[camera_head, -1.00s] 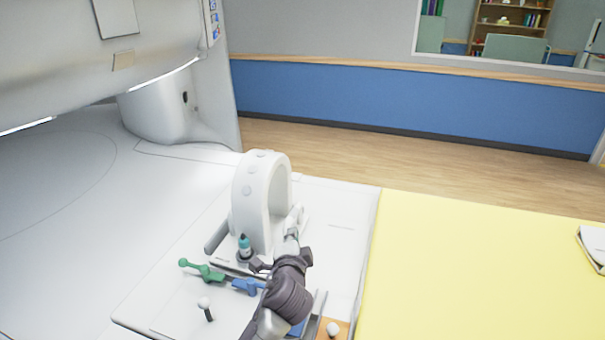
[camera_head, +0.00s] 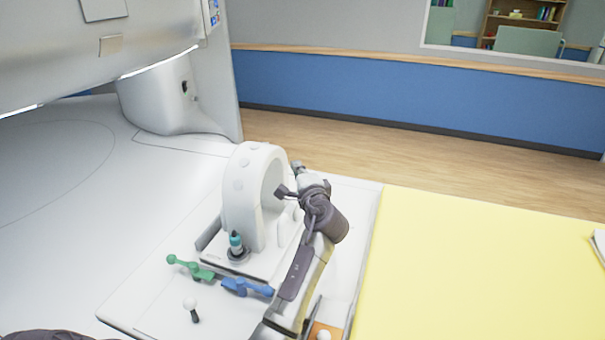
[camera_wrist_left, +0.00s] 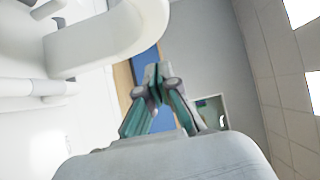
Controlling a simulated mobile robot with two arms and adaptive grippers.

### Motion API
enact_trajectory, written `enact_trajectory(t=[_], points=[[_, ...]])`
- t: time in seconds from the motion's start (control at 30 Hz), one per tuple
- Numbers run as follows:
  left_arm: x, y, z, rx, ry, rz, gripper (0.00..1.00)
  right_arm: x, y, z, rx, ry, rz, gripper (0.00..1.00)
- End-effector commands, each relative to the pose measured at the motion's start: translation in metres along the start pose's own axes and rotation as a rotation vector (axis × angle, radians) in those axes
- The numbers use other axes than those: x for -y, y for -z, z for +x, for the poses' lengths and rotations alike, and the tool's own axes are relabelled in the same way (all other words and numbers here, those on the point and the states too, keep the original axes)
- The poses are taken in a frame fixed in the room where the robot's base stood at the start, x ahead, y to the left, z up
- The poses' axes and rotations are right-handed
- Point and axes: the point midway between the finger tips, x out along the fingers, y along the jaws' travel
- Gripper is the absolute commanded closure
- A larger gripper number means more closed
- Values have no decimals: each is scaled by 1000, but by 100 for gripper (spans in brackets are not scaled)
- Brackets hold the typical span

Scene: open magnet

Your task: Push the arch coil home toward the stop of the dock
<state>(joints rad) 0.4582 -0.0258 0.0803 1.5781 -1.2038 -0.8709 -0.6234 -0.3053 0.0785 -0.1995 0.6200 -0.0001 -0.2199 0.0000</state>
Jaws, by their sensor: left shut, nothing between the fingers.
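The arch coil (camera_head: 240,200) is a white upright ring-like arch on a pale base plate at the left of the table in the head view. Its curved white body also fills the upper left of the left wrist view (camera_wrist_left: 105,38). My left gripper (camera_head: 283,190) is at the arch's right side, near its opening. I cannot tell whether it touches the arch. In the left wrist view its fingers (camera_wrist_left: 156,95) are together with nothing between them. A blue lever (camera_head: 245,288) and a green lever (camera_head: 190,267) sit before the base. The stop of the dock is not clearly visible.
A teal-capped bottle-like piece (camera_head: 236,244) stands at the arch's near foot. The yellow surface (camera_head: 480,270) to the right is mostly clear. The large white scanner housing (camera_head: 100,50) rises at the back left.

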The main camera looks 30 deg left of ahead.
Motion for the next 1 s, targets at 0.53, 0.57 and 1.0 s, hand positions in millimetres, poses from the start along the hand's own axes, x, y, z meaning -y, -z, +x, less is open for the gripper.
enact_trajectory(t=[0.53, 0.57, 1.0], points=[[0, -39, 37, -1, 0, -1, 100, -4, 7, -33, -5, -4, -1, 60], [0, -39, 37, -1, 0, -1, 100, -4, 7, -33, -5, -4, -1, 60], [0, -56, 41, 3, -1, 0, 100, -3, 7, -37, -5, -3, -1, 60]])
